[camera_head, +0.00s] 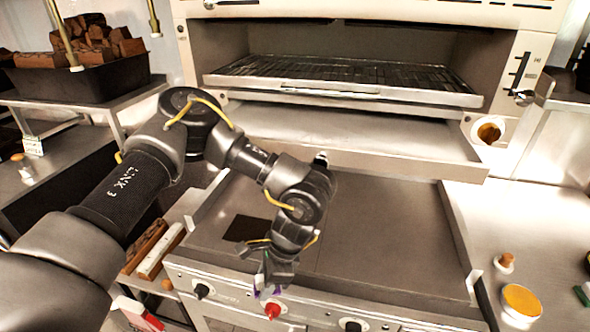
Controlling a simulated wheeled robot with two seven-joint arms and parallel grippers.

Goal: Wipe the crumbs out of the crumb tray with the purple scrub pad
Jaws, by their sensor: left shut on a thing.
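My left gripper (268,284) points down over the front edge of the flat grey griddle. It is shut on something. Small bits of purple, likely the purple scrub pad (277,291), show at its fingertips; the gripper hides most of it. A wide pale metal tray (350,132) sits under the broiler rack, behind the griddle. It may be the crumb tray, but I cannot tell. I can make out no crumbs on it. My right gripper is not in view.
The griddle (385,230) has raised side walls, a dark square patch (247,229) and front knobs, one red (272,310). The broiler rack (345,75) overhangs the pale tray. An orange-topped container (521,301) stands on the right counter. A black bin (85,84) holds brown chunks.

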